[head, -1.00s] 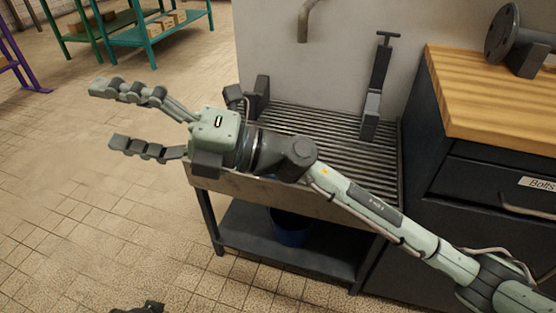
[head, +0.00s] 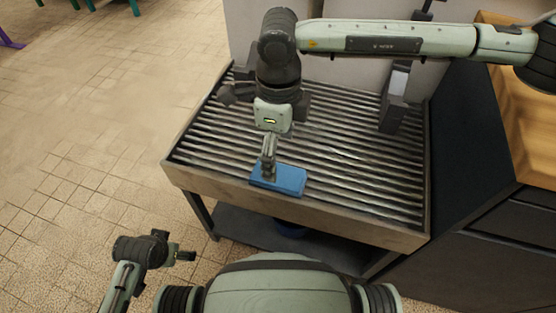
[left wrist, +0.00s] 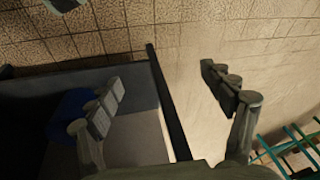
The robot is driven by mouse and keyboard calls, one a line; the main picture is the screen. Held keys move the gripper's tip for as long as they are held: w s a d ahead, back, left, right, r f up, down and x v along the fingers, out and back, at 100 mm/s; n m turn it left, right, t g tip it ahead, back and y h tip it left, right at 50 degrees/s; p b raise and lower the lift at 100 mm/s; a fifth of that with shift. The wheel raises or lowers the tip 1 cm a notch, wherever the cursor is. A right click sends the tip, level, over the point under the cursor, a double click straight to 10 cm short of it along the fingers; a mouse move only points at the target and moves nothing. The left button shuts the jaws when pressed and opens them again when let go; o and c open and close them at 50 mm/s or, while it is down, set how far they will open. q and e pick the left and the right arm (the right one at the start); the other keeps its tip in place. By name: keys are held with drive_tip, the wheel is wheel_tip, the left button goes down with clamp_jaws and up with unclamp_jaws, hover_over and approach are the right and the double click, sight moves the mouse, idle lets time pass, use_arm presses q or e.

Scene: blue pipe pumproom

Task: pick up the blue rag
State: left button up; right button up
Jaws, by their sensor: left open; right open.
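The blue rag (head: 287,181) is a flat, folded rectangle. It lies on the front part of the slatted metal rack (head: 350,190) in the head view. My right gripper (head: 268,174) points down at the left half of the rag, with its fingertips at or just above it. It is open, seen edge-on, so its fingers overlap; I cannot tell whether they touch the cloth. My left gripper (left wrist: 163,88) is open and empty in the left wrist view, over the floor and the rack's lower shelf. The rag does not show there.
A blue bucket (head: 290,229) stands on the lower shelf under the rack, mostly hidden. A dark upright fitting (head: 395,97) stands on the rack's right side. A dark cabinet with a wooden top (head: 533,140) is at right.

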sight(278, 174)
drive_tip(key=shift+s+f, duration=0.25)
drive_tip(key=shift+f, duration=0.7)
drive_tip(key=f, duration=0.3)
drive_tip(key=f+p, duration=0.1)
drive_tip(key=f, duration=0.1)
drive_tip(key=shift+w, duration=0.25)
use_arm(q)
drive_tip(key=f, duration=0.1)
drive_tip(key=s+f, duration=0.1)
drive_tip(key=f, duration=0.1)
drive_tip(key=shift+s+d, duration=0.1)
drive_tip(key=shift+s, duration=0.2)
use_arm(e)
drive_tip(key=shift+c, duration=0.6)
drive_tip(key=c, duration=1.2)
drive_tip(key=shift+r, duration=0.1)
